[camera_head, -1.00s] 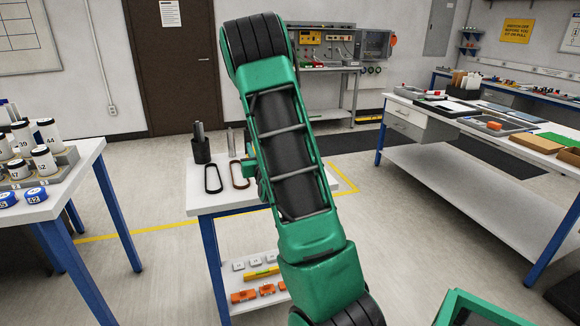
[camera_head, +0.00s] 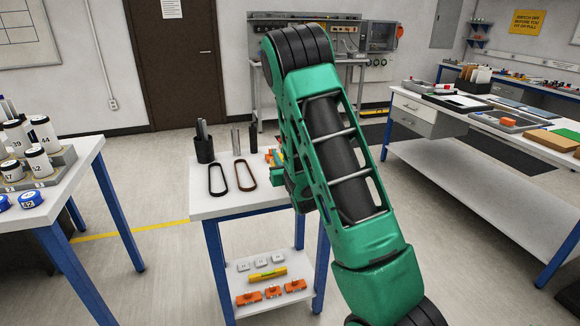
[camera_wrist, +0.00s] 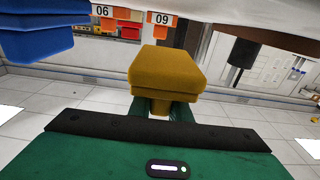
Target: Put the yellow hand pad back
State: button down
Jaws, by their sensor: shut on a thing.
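The yellow hand pad (camera_wrist: 165,70) shows in the middle of the wrist view as a thick, block-like pad with a narrower part below it. My gripper (camera_wrist: 166,108) is shut on it, its green fingers at the pad's lower part. The pad stands clear of the grey tiled floor seen behind it. In the head view I cannot make out the pad or the fingertips; my green arm covers that part.
A blue thing (camera_wrist: 40,35) is close at upper left in the wrist view, near orange tags 06 (camera_wrist: 105,11) and 09 (camera_wrist: 161,18). The small white table (camera_head: 215,208) holds two belt loops (camera_head: 218,181) and a dark cup (camera_head: 204,150). A long bench (camera_head: 430,118) stands right.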

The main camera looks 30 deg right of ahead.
jog(key=shift+d+f, duration=0.15)
jog(key=shift+f, duration=0.65)
jog(key=shift+d+f, duration=0.1)
jog(key=shift+f, duration=1.05)
jog(key=shift+a, duration=0.1)
jog(key=shift+f, duration=0.1)
jog(key=c, duration=1.6)
grip_release()
jog(key=shift+f, duration=0.1)
jog(key=shift+c, duration=0.2)
